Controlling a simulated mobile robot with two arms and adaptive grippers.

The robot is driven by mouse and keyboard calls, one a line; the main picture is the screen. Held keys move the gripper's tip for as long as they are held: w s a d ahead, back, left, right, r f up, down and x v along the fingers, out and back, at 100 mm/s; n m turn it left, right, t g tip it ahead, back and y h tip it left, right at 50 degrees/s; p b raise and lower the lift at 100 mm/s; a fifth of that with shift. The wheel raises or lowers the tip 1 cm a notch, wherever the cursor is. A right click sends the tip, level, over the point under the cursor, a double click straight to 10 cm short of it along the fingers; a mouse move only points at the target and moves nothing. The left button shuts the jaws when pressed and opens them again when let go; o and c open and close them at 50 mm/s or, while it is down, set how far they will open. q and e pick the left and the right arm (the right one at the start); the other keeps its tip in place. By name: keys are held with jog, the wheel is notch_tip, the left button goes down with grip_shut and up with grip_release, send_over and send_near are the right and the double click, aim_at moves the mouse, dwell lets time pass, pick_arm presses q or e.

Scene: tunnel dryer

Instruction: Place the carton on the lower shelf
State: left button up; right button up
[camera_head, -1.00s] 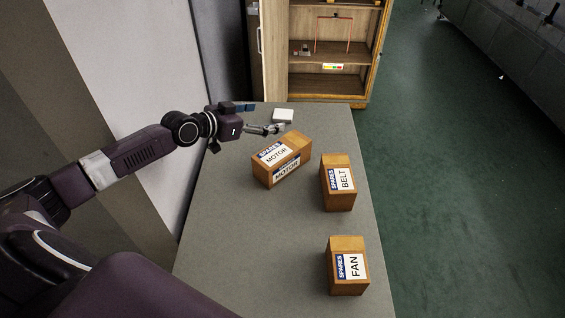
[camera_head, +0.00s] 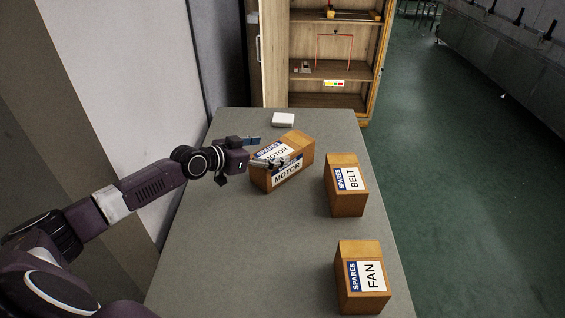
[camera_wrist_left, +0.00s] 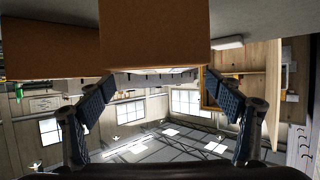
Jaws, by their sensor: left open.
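Three brown cartons stand on the grey table: the MOTOR carton (camera_head: 300,158), the BELT carton (camera_head: 345,195) and the FAN carton (camera_head: 358,295). The open wooden cabinet behind has a shelf with a coloured label on its edge (camera_head: 345,76) and a lower board (camera_head: 330,101). My left gripper (camera_head: 277,162) is open, its fingers in front of the MOTOR carton's label in the head view; contact cannot be told. The left wrist view, upside down, shows open fingers (camera_wrist_left: 155,115) with a carton (camera_wrist_left: 155,35) between and beyond them, its label hidden. My right gripper is not in view.
A small white box (camera_head: 283,119) lies at the table's (camera_head: 225,240) far end. A red frame (camera_head: 336,50) and small items stand on the labelled shelf. Green floor (camera_head: 440,190) is free right of the table. A wall stands close on the left.

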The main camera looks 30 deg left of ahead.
aim_at(281, 148)
pick_arm(q)
jog(key=shift+p+x, duration=0.45)
jog(key=shift+x, duration=2.55)
jog(key=shift+r, duration=0.1)
jog(key=shift+c, duration=0.4)
jog(key=c, duration=2)
jog(key=shift+w+r, duration=0.15)
jog(key=shift+r, duration=0.2)
jog(key=shift+c, duration=0.5)
